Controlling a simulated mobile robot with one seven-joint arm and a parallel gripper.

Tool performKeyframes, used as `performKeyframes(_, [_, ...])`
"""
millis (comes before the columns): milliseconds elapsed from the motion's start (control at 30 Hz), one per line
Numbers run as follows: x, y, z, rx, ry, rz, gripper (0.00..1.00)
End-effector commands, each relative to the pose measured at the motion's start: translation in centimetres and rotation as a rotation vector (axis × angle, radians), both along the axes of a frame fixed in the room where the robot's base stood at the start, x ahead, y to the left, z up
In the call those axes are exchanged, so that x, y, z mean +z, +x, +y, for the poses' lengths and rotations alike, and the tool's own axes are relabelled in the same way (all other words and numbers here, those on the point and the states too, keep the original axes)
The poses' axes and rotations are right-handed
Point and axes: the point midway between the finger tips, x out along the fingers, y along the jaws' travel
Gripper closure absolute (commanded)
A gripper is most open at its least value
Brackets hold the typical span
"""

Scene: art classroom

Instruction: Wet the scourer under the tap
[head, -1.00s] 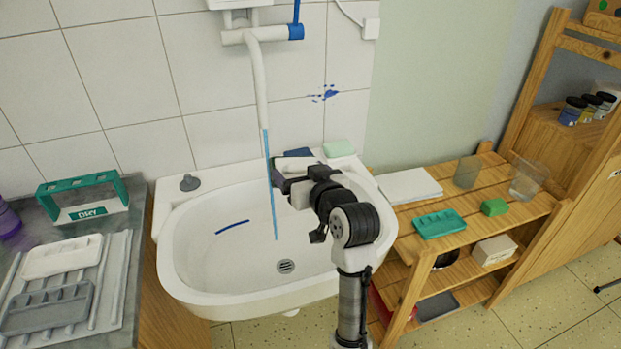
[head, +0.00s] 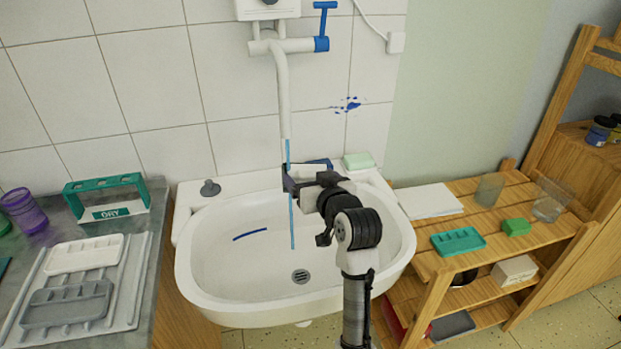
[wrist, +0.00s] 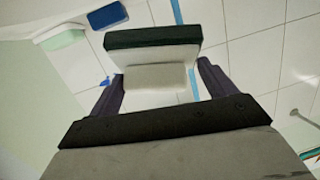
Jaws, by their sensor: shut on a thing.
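My gripper (wrist: 160,88) is shut on the scourer (wrist: 150,60), a pale block with a dark green face, held between the two fingers. In the head view the scourer (head: 287,181) shows small and dark above the white basin (head: 200,285). The tap (head: 283,90) has a white spout and a blue lever (head: 324,18). A thin blue stream (head: 292,228) falls from the spout towards the drain. The stream lines up with the scourer and passes partly out of sight there. I cannot tell whether it touches the scourer or runs just behind it.
A pale green bar (head: 358,160) and a blue block (head: 319,164) lie on the basin's back rim, right of the stopper (head: 210,188). A blue streak (head: 250,234) marks the basin. A counter with trays (head: 84,255) stands left, a wooden shelf (head: 520,245) right.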

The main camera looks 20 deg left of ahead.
Motion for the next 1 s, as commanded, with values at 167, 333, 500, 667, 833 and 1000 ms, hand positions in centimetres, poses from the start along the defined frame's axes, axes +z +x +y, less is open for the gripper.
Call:
performKeyframes(167, [0.0, -0.4, -0.6, -0.001, 0.001, 0.0, 0.35])
performKeyframes(333, [0.0, -1.2, -1.8, -0.001, 0.0, -0.001, 0.35])
performKeyframes(500, [0.0, -1.9, -2.9, -0.001, 0.001, 0.0, 0.35])
performKeyframes(667, [0.0, -2.7, -4.0, -0.001, 0.002, -0.001, 0.35])
performKeyframes(833, [0.0, -3.4, -5.1, -0.002, 0.001, 0.0, 0.35])
performKeyframes(1000, [0.0, -4.1, -6.2, -0.002, 0.0, 0.001, 0.35])
